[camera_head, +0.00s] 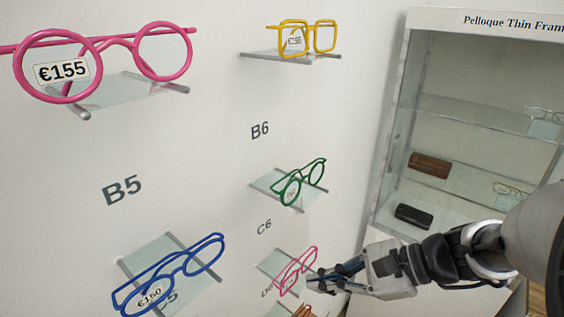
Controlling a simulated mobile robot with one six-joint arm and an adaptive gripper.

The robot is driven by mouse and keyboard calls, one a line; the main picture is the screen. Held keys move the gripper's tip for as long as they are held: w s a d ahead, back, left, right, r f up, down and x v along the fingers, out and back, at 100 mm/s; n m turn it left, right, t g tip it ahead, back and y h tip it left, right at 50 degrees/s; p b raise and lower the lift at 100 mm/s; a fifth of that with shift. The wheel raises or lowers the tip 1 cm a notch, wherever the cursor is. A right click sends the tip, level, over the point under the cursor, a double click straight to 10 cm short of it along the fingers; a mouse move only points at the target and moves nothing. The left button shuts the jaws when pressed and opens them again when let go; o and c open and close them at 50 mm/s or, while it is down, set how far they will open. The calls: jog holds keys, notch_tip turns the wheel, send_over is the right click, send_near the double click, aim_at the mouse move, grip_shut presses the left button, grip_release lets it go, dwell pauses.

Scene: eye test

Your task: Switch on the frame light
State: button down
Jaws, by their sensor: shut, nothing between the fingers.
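My gripper (322,281) is at the lower right of the head view, its fingers pointing left. It is shut and empty. Its fingertips are close to the pink glasses (296,271) on a small lower shelf in the picture; I cannot tell whether they touch. No frame light or switch can be made out in this view.
Pink glasses (58,91), yellow glasses (322,38), green glasses (303,182) and blue glasses (172,277) sit on glass wall shelves. A glass-shelved cabinet (398,130) stands at the right, holding a brown case (430,165) and a black case (413,215).

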jog(key=w+d+m+t, duration=0.8)
jog(key=w+d+m, duration=0.1)
jog(key=d, duration=0.4)
jog(key=shift+w+m+y+p, duration=0.25)
jog(key=shift+m+y+p, duration=0.15)
jog(key=shift+m, duration=0.1)
jog(key=shift+a+r, duration=0.1)
jog(key=shift+a, duration=0.05)
jog(key=b+x, duration=0.2)
jog(key=x, duration=1.2)
